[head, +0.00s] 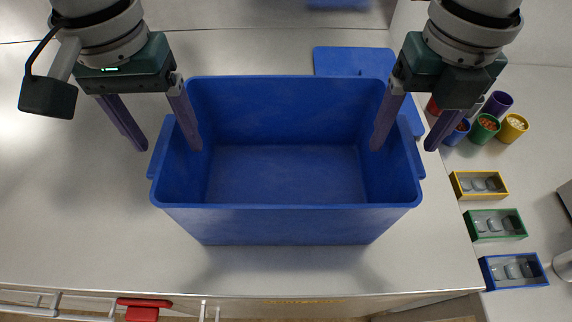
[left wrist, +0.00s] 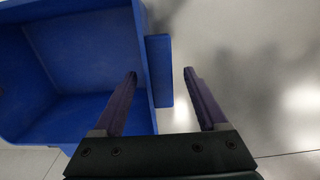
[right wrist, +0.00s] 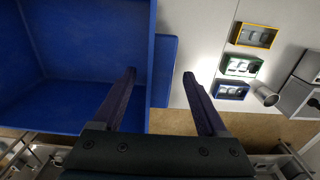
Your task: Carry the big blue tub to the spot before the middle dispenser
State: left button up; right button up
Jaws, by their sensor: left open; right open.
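The big blue tub (head: 285,225) stands upright on the grey worktop and looks empty. It has a ledge-like handle on its left and right sides. My left gripper (head: 168,148) is open over the tub's left wall, one finger inside and one outside beyond the handle. The left wrist view shows the wall and handle (left wrist: 159,70) between the fingers. My right gripper (head: 403,148) is open over the right wall in the same way; the right wrist view shows that handle (right wrist: 164,72) between its fingers. Neither gripper visibly grips the tub. I cannot make out a dispenser.
A flat blue panel (head: 350,60) lies behind the tub, partly hidden. Several small coloured cups (head: 484,129) stand at the right. Yellow, green (head: 495,225) and blue trays with grey pieces lie in front of them. The worktop left of the tub (head: 70,200) is clear.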

pick_arm(q)
grip_shut()
pick_arm(e)
grip_shut()
dwell(1.2)
